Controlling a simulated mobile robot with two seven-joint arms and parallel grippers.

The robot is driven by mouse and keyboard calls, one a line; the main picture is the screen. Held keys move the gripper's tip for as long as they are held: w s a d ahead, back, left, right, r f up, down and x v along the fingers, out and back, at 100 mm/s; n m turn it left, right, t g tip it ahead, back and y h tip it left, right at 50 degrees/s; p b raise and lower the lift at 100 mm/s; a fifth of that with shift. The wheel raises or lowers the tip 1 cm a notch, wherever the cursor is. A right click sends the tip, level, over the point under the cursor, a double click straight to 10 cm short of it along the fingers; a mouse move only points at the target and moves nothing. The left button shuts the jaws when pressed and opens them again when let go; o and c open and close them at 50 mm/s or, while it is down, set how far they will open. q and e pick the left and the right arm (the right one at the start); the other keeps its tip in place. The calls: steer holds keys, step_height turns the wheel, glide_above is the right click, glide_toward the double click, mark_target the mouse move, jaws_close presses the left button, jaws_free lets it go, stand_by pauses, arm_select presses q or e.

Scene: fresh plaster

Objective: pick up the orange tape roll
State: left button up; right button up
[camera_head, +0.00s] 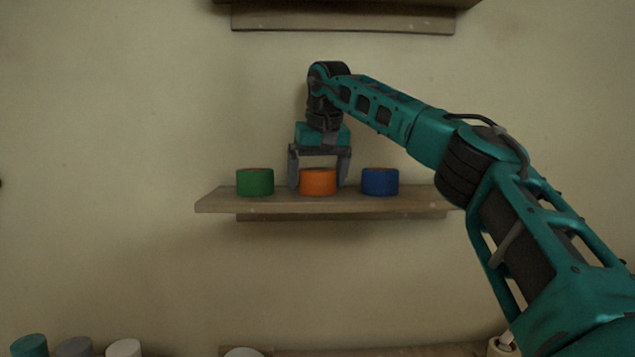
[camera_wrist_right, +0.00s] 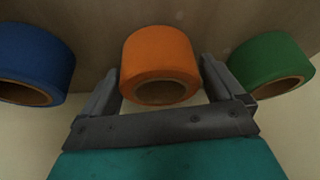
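The orange tape roll (camera_head: 318,182) stands on the wall shelf between a green roll and a blue roll. My right gripper (camera_head: 319,182) comes down from above with its fingers open, one on each side of the orange roll. In the right wrist view the orange roll (camera_wrist_right: 159,62) sits between the two spread fingers (camera_wrist_right: 160,88), with a gap showing on each side. Its hollow core faces the camera. My left gripper is not in view.
The green roll (camera_head: 255,182) and the blue roll (camera_head: 380,182) stand close on either side on the shelf (camera_head: 285,204). Another shelf (camera_head: 345,18) is above. Several rolls or cylinders, including a grey one (camera_head: 73,347), show at the bottom left.

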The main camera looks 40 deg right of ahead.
steer(key=c, duration=0.7)
steer(key=shift+c, duration=0.5)
steer(key=shift+r, duration=0.1)
